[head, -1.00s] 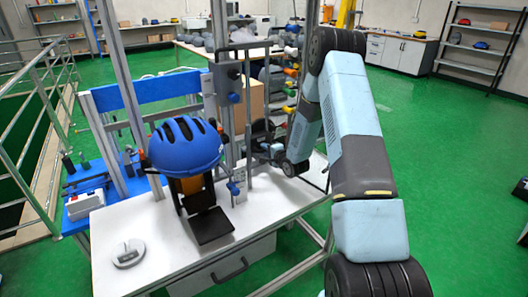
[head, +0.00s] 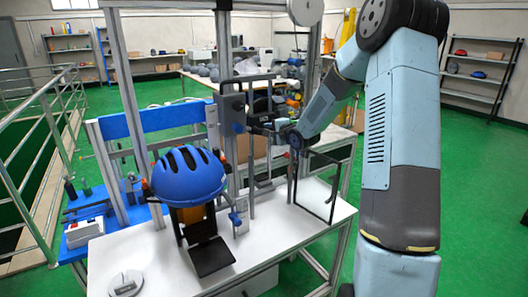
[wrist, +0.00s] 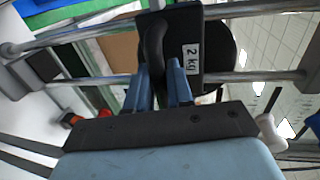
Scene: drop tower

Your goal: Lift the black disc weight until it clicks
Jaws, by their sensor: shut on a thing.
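The black disc weight (head: 262,104) sits on the tower's upright rods, well above the white table. In the wrist view the dark disc (wrist: 226,62) shows behind a black block with a "2 kg" label and a curved black handle (wrist: 155,45). My gripper (head: 259,129) is at the weight's front; in the wrist view its two blue-grey fingers (wrist: 165,80) are closed on the handle. The blue helmet (head: 188,173) is on its stand below and to the left of the weight. Whether the weight touches any catch above cannot be seen.
A grey box (head: 232,113) is on the post left of the weight. A thin dark frame (head: 335,200) stands open at the table's right. A round grey puck (head: 126,284) lies on the white table (head: 265,240). Green floor is free to the right.

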